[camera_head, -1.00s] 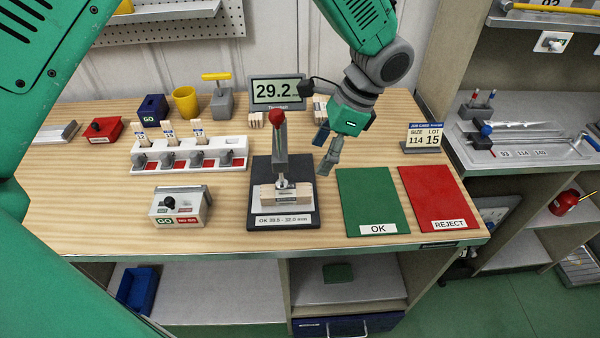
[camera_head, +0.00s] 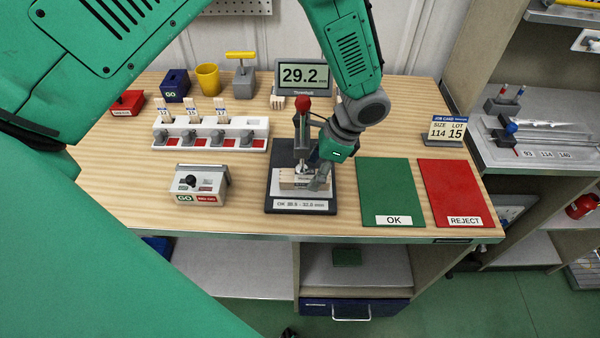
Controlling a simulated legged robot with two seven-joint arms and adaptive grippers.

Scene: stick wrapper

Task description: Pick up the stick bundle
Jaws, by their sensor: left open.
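The stick bundle (camera_head: 293,180) is a small pale wooden block of sticks. It lies on the dark base of the thickness gauge (camera_head: 300,205), under the gauge's post with the red knob (camera_head: 303,103). My left gripper (camera_head: 318,180) is open at the right end of the bundle, low over the gauge base. Its fingers overlap the bundle's right end in the view, and I cannot tell whether they touch it. My right gripper is not in view.
A display (camera_head: 303,76) reads 29.2 behind the gauge. The green OK mat (camera_head: 390,185) and red REJECT mat (camera_head: 452,190) lie bare at right. A white slotted rack (camera_head: 255,125) and a GO gauge box (camera_head: 200,185) stand at left.

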